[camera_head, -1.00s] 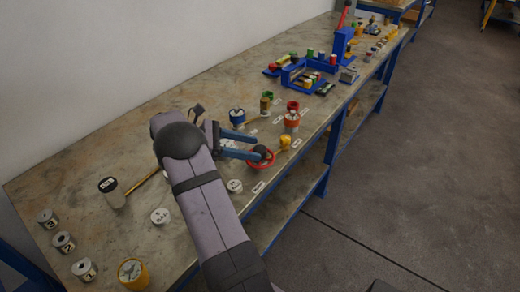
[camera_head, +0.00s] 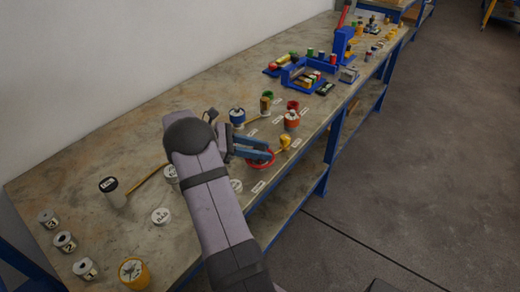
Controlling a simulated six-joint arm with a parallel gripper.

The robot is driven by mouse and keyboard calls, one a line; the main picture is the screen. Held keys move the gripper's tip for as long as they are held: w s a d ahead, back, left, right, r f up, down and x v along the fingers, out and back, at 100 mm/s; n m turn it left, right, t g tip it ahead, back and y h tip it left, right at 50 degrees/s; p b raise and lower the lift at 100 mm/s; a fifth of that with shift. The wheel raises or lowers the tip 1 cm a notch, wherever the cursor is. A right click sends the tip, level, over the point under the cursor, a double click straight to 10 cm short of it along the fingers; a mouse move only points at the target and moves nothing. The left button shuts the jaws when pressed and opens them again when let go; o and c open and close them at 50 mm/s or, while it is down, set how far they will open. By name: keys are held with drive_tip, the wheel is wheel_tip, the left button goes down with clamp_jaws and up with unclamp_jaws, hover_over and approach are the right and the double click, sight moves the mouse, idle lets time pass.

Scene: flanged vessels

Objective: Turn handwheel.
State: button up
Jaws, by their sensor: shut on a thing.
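The red handwheel (camera_head: 261,165) is low on the bench near its front edge, just left of a small yellow part (camera_head: 285,142). My gripper (camera_head: 266,150) has its blue fingers reaching to the right over the handwheel and is shut on it. The fingers cover the wheel's hub and far rim; only the near part of the red rim shows. The wrist and arm hide the bench to the left of the wheel.
A blue-and-white vessel (camera_head: 237,117) stands behind the gripper, and an orange-and-white vessel (camera_head: 291,120) stands to the right. Blue racks (camera_head: 305,75) stand farther back. The bench drops off at the front.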

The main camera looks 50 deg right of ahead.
drive_tip(key=shift+r+m+p, duration=0.1)
drive_tip(key=shift+m+p, duration=0.2)
drive_tip(key=shift+d+m+g+y+p, duration=0.1)
drive_tip(key=shift+m+g+y+p, duration=0.3)
drive_tip(key=shift+m+g+y, duration=0.15)
drive_tip(key=shift+m+g+y+p, duration=0.3)
drive_tip(key=shift+m+g+y, duration=0.25)
drive_tip(key=shift+m+y, duration=0.3)
drive_tip(key=shift+m+g+y, duration=0.4)
drive_tip(key=shift+m+y, duration=0.3)
drive_tip(key=shift+y, duration=0.3)
drive_tip(key=o, duration=1)
drive_tip(key=shift+o, duration=0.2)
drive_tip(key=shift+r, duration=0.1)
